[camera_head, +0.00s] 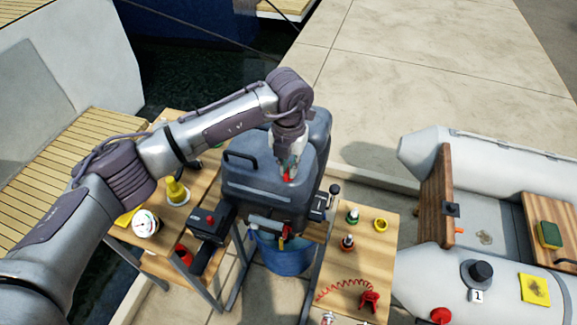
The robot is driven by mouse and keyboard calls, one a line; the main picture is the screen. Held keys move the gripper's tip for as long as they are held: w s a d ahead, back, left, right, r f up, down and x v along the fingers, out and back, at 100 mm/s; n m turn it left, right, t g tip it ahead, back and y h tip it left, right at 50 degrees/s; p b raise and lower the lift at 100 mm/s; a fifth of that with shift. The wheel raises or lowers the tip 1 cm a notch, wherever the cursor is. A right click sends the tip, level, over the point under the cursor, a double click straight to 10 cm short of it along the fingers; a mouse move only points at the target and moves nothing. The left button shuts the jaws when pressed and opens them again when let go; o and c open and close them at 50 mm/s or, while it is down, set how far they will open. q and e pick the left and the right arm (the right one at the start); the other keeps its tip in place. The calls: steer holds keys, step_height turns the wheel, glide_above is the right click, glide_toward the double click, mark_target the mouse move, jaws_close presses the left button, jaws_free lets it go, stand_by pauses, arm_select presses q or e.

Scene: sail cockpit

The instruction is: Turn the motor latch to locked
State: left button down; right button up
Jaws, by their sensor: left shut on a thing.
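A dark grey outboard motor (262,190) sits upright in the middle of the head view. My left gripper (290,172) points down in front of the motor's right part, shut on a small red piece (289,179). The fingers hide most of that piece, and I cannot tell whether it is the motor latch or which way it is turned. Below, a small red and yellow part (284,237) shows at the motor's lower front. My right gripper is not in view.
A blue bucket (284,258) stands under the motor. A grey inflatable boat (430,150) lies right.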

arm_select(q)
steer(key=m+b, duration=0.5)
steer(key=b, duration=0.1)
steer(key=m+b, duration=0.4)
steer(key=b, duration=0.2)
steer(key=shift+f+m, duration=0.2)
steer(key=shift+m, duration=0.2)
steer(key=m+b, duration=0.2)
steer(key=m, duration=0.1)
steer(key=shift+r+m+b, duration=0.1)
steer(key=shift+m+b, duration=0.2)
steer(key=shift+b, duration=0.1)
steer(key=shift+r+m+b, duration=0.15)
steer(key=shift+m+b, duration=0.65)
steer(key=shift+m, duration=1.2)
steer(key=c, duration=1.2)
jaws_free()
steer(key=shift+c, duration=0.2)
step_height(320, 180, up, 12)
